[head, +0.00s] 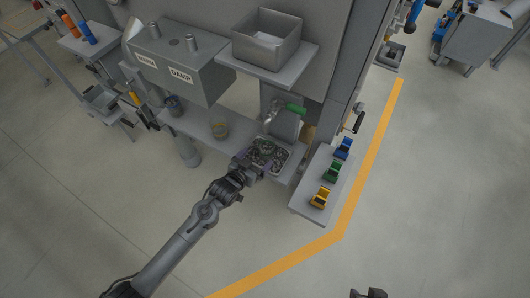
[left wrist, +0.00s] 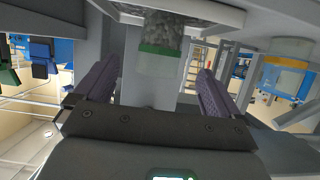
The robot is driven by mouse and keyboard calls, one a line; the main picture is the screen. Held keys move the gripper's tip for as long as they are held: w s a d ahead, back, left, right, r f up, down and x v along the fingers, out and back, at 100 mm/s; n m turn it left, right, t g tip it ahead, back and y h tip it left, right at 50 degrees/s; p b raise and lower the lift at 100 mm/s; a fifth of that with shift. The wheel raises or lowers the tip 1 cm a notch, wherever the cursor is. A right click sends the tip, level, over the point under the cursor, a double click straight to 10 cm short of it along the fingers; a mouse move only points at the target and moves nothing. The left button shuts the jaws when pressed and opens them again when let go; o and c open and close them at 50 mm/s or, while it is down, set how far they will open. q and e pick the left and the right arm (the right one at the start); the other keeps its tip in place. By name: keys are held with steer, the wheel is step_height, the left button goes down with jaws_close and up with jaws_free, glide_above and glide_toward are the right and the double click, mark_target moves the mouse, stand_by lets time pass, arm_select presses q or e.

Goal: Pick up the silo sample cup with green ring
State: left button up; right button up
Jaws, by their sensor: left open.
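The silo sample cup with green ring (left wrist: 160,48) shows in the left wrist view, filled with grey grain and upside down in that picture. It is ahead of my left gripper (left wrist: 155,85), between the lines of its two open, empty fingers, with a gap left. In the head view my left gripper (head: 254,158) is at the front of a small tray (head: 287,158) under a spout with a green handle (head: 295,107). There the gripper and dark clutter hide the cup. A dark part of mine, likely the right gripper (head: 368,293), shows at the bottom edge; its jaws are unclear.
A cup with a yellow ring (head: 220,129) and one with a blue ring (head: 172,104) stand on the shelf (head: 198,122) to the left. Blue, green and yellow blocks sit on a side shelf (head: 308,205). A metal bin (head: 267,38) stands above the spout.

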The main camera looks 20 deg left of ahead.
mark_target(263, 153)
arm_select(q)
steer(key=x, duration=0.3)
steer(key=shift+w+d+b, duration=0.15)
steer(key=shift+w+b, duration=0.05)
steer(key=shift+b, duration=0.1)
steer(key=shift+b+x, duration=0.8)
steer(key=shift+x, duration=1.8)
steer(key=c, duration=1.1)
steer(key=shift+c, duration=0.6)
steer(key=shift+r, duration=0.15)
